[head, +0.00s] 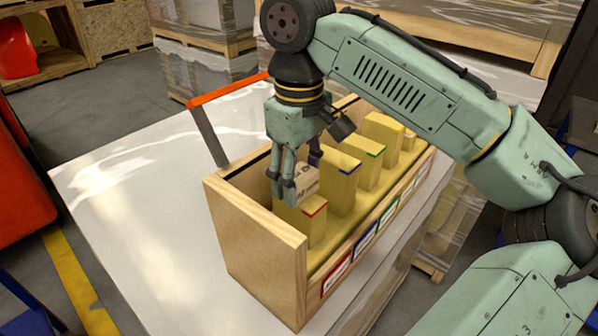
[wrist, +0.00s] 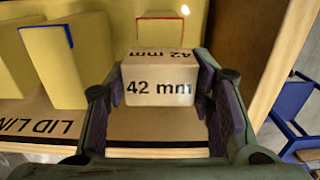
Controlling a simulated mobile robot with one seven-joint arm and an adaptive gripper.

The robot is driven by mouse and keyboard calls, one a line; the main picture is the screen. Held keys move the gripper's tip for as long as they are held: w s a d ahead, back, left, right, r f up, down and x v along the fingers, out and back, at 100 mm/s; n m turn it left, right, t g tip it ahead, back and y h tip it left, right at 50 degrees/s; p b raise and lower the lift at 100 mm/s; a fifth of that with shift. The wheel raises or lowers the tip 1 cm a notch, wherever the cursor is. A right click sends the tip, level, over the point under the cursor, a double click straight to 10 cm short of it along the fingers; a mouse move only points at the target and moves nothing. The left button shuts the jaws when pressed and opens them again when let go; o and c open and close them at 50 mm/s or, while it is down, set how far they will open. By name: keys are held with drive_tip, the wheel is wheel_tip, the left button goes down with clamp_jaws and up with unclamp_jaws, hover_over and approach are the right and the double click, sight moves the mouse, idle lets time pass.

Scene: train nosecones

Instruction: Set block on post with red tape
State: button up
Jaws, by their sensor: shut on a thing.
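A small pale wooden block (head: 306,181) marked "42 mm" is between the fingers of my gripper (head: 288,192), which is shut on it. In the wrist view the block (wrist: 159,82) sits level between the purple-padded fingers (wrist: 160,100). The yellow post with red tape (head: 312,229) stands at the near end of the wooden crate. In the wrist view this post (wrist: 150,28) shows behind the block, with the red tape on its top edge. In the head view the block is at the post's top; I cannot tell whether they touch.
The wooden crate (head: 250,238) also holds yellow posts with blue tape (head: 340,185) and green tape (head: 369,170), and further yellow posts behind. An orange-topped bar (head: 228,90) rises beside the crate. The white tabletop (head: 125,190) at left is clear.

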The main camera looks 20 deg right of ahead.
sight(299, 174)
drive_tip(key=shift+f, duration=0.15)
drive_tip(key=o, duration=1.1)
drive_tip(key=shift+o, duration=0.2)
wheel_tip(299, 174, up, 12)
drive_tip(key=p, duration=0.4)
drive_tip(key=shift+r, duration=0.2)
